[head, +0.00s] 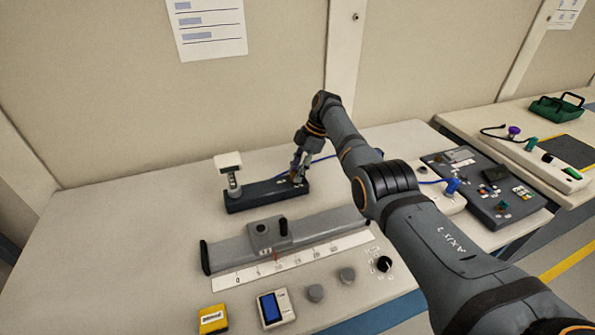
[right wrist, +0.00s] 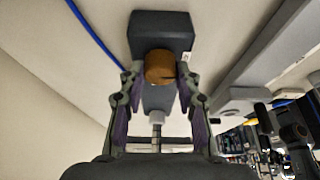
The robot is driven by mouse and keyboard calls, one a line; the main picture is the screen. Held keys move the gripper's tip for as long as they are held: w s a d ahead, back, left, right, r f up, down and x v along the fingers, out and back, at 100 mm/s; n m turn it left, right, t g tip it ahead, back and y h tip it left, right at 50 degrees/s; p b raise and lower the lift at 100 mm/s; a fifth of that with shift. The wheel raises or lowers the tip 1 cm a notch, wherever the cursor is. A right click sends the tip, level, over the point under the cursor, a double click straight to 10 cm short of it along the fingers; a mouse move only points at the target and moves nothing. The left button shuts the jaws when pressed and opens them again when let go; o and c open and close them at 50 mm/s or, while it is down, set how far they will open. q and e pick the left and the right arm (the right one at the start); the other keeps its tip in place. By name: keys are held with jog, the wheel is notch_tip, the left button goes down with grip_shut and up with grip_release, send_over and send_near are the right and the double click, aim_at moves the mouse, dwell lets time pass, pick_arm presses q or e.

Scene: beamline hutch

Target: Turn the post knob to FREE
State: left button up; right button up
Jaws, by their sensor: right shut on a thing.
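My right gripper (head: 298,176) reaches down to the right end of a dark base block (head: 262,195) at the back of the table. In the right wrist view my right gripper (right wrist: 161,78) has its fingers on either side of a round orange-brown knob (right wrist: 159,66), shut on it. The knob has a dark mark on its right side. In the head view the fingers mostly hide the knob, and I cannot read its setting. A post with a white block on top (head: 229,165) stands at the left end of the base. My left gripper is not in view.
In front lies a grey rail with a carriage (head: 268,236) and a white scale (head: 300,262). A dark control panel (head: 482,190) lies right of my arm. Table left of the base is clear.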

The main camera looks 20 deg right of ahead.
jog(key=o, duration=1.2)
jog(key=shift+c, duration=0.2)
jog(key=shift+d+r, duration=0.15)
jog(key=shift+r, duration=0.2)
jog(key=v, duration=0.6)
jog(key=shift+r, duration=0.3)
jog(key=shift+d, duration=0.15)
